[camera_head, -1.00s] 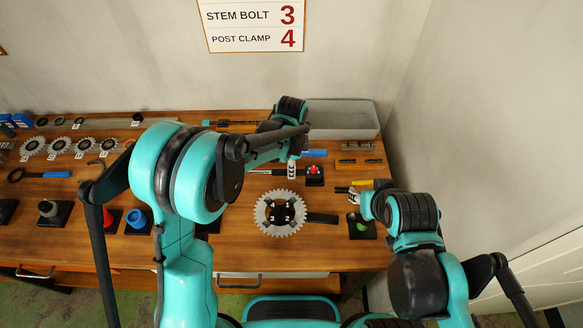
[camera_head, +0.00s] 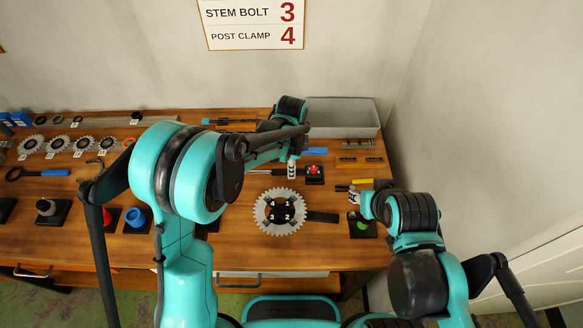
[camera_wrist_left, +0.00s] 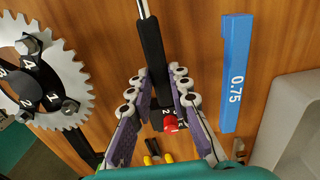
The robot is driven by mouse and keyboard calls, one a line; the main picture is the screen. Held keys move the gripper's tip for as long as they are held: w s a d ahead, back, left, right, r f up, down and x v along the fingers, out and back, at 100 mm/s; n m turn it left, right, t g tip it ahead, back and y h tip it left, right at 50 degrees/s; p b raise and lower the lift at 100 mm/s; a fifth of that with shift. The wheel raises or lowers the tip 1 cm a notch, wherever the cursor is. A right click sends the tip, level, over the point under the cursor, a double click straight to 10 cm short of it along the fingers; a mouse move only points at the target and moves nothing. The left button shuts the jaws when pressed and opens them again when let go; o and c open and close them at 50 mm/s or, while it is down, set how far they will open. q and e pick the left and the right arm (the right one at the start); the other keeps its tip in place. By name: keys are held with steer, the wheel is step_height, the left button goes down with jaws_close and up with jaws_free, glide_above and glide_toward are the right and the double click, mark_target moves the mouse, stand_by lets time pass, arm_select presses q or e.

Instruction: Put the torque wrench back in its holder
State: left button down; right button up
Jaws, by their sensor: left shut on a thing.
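The torque wrench has a black handle (camera_wrist_left: 151,50) and a silver shaft, which runs out of the top of the left wrist view. My left gripper (camera_wrist_left: 162,98) is shut on the handle, with a purple-padded finger on each side. In the head view my left gripper (camera_head: 292,168) is low over the bench, left of the red button (camera_head: 314,170), and my arm hides part of the tool. My right gripper (camera_head: 354,196) is near the green button (camera_head: 362,224); I cannot tell whether it is open or shut. I cannot make out the wrench's holder.
A toothed chainring (camera_head: 280,212) lies in front of my left gripper. A blue block marked 0.75 (camera_wrist_left: 236,75) lies beside the handle. A grey bin (camera_head: 342,133) stands at the back right. Blue (camera_head: 135,218) and other coloured items stand at the left.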

arm_select(q)
steer(key=c, duration=1.3)
jaws_free()
steer(key=shift+c, duration=0.2)
step_height(320, 180, up, 12)
